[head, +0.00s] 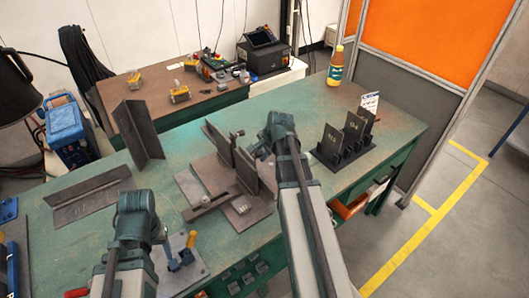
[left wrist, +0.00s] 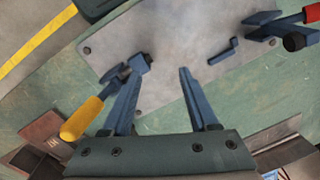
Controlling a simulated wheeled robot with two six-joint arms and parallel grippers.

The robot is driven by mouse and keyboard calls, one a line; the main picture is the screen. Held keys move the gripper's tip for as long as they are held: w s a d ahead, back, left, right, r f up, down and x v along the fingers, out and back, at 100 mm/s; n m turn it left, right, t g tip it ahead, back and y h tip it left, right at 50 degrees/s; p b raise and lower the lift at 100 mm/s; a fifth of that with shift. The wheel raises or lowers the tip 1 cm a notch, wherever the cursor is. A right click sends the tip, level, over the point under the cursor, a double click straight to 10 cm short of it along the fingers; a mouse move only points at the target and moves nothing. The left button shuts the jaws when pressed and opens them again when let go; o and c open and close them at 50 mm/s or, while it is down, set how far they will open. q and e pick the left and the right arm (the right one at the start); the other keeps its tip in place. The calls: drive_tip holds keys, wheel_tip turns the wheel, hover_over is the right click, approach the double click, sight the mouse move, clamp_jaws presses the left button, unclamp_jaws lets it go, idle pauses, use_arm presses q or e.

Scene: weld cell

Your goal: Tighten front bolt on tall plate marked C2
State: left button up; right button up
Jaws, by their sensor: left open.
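A welding fixture (head: 195,186) with upright dark plates stands mid-table in the head view. A taller upright plate (head: 246,172) is at its right side. I cannot read a C2 mark on these plates or make out the front bolt. My left gripper (left wrist: 160,95) is open and empty in the left wrist view, above a grey metal plate (left wrist: 165,50). A yellow-handled clamp (left wrist: 82,120) is beside its left finger. My right arm reaches past the fixture's right side in the head view; its fingers are hidden behind the arm.
A black rack (head: 350,155) of labelled plates stands right of the fixture. A bottle (head: 335,66) stands at the back. A red-handled tool (left wrist: 300,18) is at the wrist view's upper right.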

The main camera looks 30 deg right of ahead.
sight(262, 151)
drive_tip(key=o, duration=0.6)
drive_tip(key=shift+o, duration=0.2)
use_arm(q)
drive_tip(key=shift+r+p, duration=2.25)
use_arm(e)
drive_tip(key=shift+v, duration=2.5)
use_arm(q)
drive_tip(key=shift+r, duration=0.1)
use_arm(e)
drive_tip(key=shift+c, duration=0.2)
use_arm(q)
wheel_tip(262, 151, up, 5)
drive_tip(key=p, duration=0.6)
use_arm(e)
drive_tip(key=w+v, duration=0.1)
drive_tip(key=v, duration=0.4)
use_arm(q)
wheel_tip(262, 151, down, 9)
drive_tip(key=b, duration=1)
use_arm(e)
drive_tip(key=shift+g, duration=0.3)
drive_tip(key=x, duration=0.9)
drive_tip(key=shift+f, duration=0.4)
